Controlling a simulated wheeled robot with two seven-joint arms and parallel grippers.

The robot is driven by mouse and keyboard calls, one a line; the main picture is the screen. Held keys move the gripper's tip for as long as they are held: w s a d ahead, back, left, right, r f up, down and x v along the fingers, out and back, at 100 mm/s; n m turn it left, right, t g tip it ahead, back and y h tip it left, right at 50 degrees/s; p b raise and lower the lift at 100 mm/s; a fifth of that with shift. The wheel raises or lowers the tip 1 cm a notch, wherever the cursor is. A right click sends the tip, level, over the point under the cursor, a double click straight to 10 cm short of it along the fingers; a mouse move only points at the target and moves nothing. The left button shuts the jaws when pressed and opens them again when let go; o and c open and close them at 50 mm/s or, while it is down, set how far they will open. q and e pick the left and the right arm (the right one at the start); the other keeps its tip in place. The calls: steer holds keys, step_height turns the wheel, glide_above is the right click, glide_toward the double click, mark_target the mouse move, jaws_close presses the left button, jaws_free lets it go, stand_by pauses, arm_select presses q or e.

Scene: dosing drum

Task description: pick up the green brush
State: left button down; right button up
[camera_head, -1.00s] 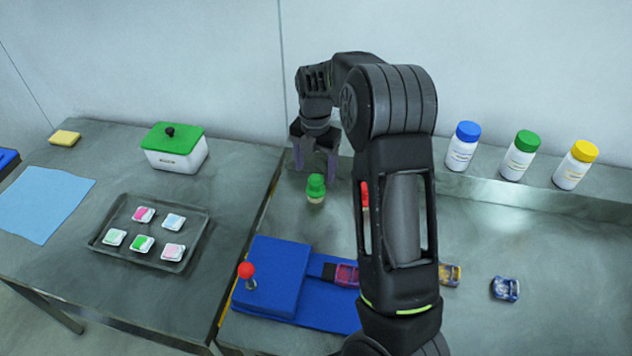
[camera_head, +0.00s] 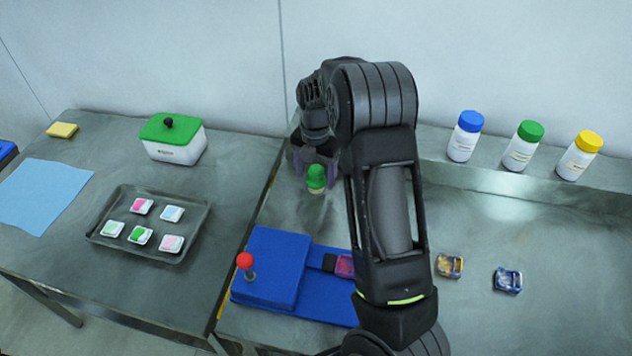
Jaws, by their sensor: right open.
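The green brush (camera_head: 316,178) has a green top and a pale lower part. It stands on the right-hand table, near the table's left edge. My right gripper (camera_head: 316,176) is open and points down at the brush from behind it. Its fingers look to be on either side of the green top, but I cannot tell whether they touch it. My right arm crosses the middle of the view and hides part of the table. My left gripper is not in view.
A blue fixture with a red knob (camera_head: 245,261) stands in front of the brush. White bottles with blue (camera_head: 465,137), green (camera_head: 522,147) and yellow (camera_head: 577,157) caps stand at the back right. A tray (camera_head: 110,247) and a green-lidded box (camera_head: 176,150) are on the left table.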

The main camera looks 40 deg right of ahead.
step_height(320, 180, down, 2)
steer(key=shift+f+b, duration=0.1)
steer(key=shift+b, duration=0.2)
steer(key=shift+c, duration=0.5)
steer(key=c, duration=1.3)
steer(key=shift+c, duration=0.2)
steer(key=shift+r, duration=0.25)
